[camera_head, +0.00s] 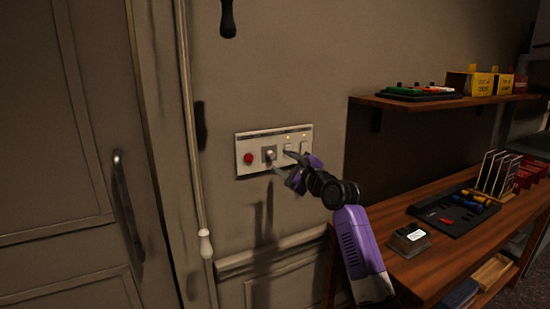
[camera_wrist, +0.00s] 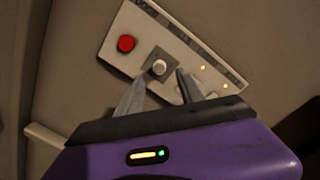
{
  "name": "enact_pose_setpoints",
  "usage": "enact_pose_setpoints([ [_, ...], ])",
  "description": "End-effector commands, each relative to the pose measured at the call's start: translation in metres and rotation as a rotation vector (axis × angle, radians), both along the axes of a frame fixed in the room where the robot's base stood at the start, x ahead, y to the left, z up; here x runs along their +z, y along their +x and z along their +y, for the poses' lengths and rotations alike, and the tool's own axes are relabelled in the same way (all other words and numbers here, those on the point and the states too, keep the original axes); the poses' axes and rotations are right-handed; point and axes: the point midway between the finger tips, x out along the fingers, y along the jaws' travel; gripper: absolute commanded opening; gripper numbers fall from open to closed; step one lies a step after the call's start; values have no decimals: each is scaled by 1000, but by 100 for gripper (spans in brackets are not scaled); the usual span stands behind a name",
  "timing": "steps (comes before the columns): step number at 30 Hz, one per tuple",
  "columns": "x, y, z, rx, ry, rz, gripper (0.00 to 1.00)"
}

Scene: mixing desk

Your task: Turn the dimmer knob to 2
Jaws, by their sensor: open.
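The dimmer knob (camera_wrist: 159,67) is a small pale round knob on a dark square plate, on a light wall panel (camera_wrist: 112,43). In the head view the knob (camera_head: 269,154) sits between the red button and the switches. My gripper (camera_wrist: 156,88) is open, and its two fingers point at the panel with the knob just beyond and between the tips in the wrist view. My gripper also shows in the head view (camera_head: 280,162), close in front of the panel. I see no contact with the knob. I cannot read the knob's setting.
A red button (camera_head: 249,158) is left of the knob. Switches (camera_head: 304,147) with small lights are on its right, partly behind my gripper. A wooden bench (camera_head: 395,270) with a black tray (camera_head: 455,213) stands at right, below a shelf (camera_head: 400,101). A door handle (camera_head: 127,203) is at left.

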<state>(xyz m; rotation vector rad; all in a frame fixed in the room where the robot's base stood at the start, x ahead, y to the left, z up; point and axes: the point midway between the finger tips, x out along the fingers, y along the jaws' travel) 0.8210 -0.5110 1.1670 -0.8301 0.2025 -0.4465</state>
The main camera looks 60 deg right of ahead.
Motion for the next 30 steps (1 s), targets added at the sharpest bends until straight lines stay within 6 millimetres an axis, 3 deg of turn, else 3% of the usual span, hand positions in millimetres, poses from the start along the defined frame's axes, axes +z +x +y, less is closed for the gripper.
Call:
enact_pose_setpoints([
  [9, 1, 39, -20, -1, -3, 1, 44],
  [21, 0, 46, -23, -1, -3, 0, 44],
  [22, 0, 46, -23, -1, -3, 0, 43],
  [28, 0, 46, -23, -1, -3, 1, 3],
  [30, 0, 46, -23, -1, -3, 1, 0],
])
